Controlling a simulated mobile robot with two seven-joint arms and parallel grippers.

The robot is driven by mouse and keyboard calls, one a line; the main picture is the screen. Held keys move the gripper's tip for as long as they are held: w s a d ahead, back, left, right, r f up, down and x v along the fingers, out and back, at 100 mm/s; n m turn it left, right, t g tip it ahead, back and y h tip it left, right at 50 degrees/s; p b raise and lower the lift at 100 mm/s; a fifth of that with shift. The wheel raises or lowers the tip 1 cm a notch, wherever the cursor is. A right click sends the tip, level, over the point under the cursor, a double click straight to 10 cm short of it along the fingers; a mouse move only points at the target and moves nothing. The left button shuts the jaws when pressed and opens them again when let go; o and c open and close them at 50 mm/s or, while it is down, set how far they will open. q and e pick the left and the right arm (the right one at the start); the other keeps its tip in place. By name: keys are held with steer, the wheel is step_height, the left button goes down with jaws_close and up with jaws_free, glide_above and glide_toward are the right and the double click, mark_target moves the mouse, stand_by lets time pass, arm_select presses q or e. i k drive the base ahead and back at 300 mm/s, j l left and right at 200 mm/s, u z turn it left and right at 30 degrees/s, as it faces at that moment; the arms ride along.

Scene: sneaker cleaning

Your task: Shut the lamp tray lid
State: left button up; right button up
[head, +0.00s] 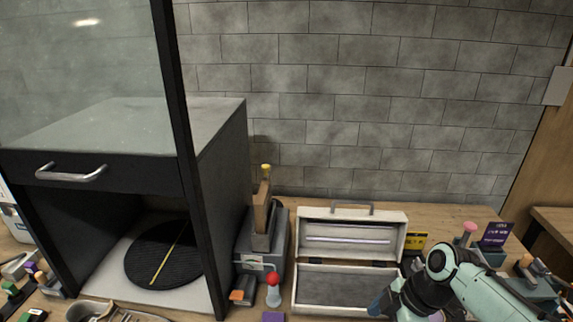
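The lamp tray (297,290) is a pale, shallow rectangular box on the workbench, right of centre, with a dark grey inner floor. Its lid (352,219) stands open at the back, roughly upright, with a handle on its top edge and a pale tube across its inner face. My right gripper (380,305) is at the right front part of the tray, overlapping its right edge in the picture. Its fingertips are small and partly hidden, so I cannot tell whether they are open or touch the tray. My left gripper is not in view.
A black cabinet (218,190) with a round dark turntable (150,262) inside stands at the left. A grey block-like holder (250,262) and a red-topped bottle (273,290) are left of the tray. A yellow card (416,240) and a purple sign (495,235) stand to the right.

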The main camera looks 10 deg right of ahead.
mark_target(332, 233)
steer(key=k, duration=1)
